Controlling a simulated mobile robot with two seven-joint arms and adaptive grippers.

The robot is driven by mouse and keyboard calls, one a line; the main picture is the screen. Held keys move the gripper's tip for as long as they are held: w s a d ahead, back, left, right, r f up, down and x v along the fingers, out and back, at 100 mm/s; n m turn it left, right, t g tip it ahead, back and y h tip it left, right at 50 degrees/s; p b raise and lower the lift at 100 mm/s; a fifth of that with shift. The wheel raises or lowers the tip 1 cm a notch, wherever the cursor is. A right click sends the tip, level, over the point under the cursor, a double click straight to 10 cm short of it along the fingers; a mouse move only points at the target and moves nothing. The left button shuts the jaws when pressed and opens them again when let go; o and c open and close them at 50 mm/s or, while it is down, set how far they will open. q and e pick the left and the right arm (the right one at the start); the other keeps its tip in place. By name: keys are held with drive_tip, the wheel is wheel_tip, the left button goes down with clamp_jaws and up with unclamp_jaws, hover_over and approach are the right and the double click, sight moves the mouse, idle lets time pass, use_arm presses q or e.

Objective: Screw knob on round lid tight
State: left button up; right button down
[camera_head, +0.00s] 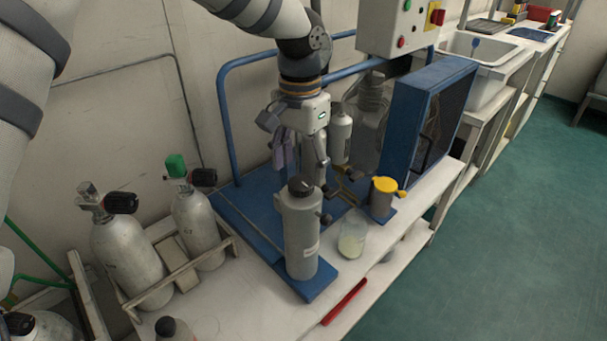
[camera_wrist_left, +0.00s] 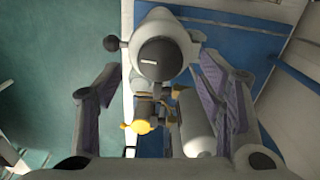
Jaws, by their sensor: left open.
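A grey upright canister (camera_head: 299,235) stands on the blue base near the bench's front. Its round top carries a dark knob (camera_head: 300,187). In the left wrist view the dark round knob (camera_wrist_left: 165,60) with a pale mark faces the camera, ahead of the space between my fingers. A small ball-ended side fitting (camera_head: 326,219) sticks out of the canister. My left gripper (camera_head: 301,166) is open and points down, just behind the canister top in the head view. Its purple-lined fingers are spread wide in the left wrist view (camera_wrist_left: 162,105), with nothing held. My right gripper is not in view.
A yellow-capped container (camera_head: 384,195) and a clear jar (camera_head: 353,234) stand to the canister's right. A blue-framed unit (camera_head: 425,120) stands behind them. Grey cylinders (camera_head: 128,250) sit in a rack on the left. A red bar (camera_head: 344,302) lies at the front edge.

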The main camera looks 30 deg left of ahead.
sight(301, 182)
use_arm(q)
wheel_tip(301, 182, down, 3)
drive_tip(key=shift+f, duration=0.15)
drive_tip(key=shift+c, duration=0.2)
drive_tip(key=c, duration=1.1)
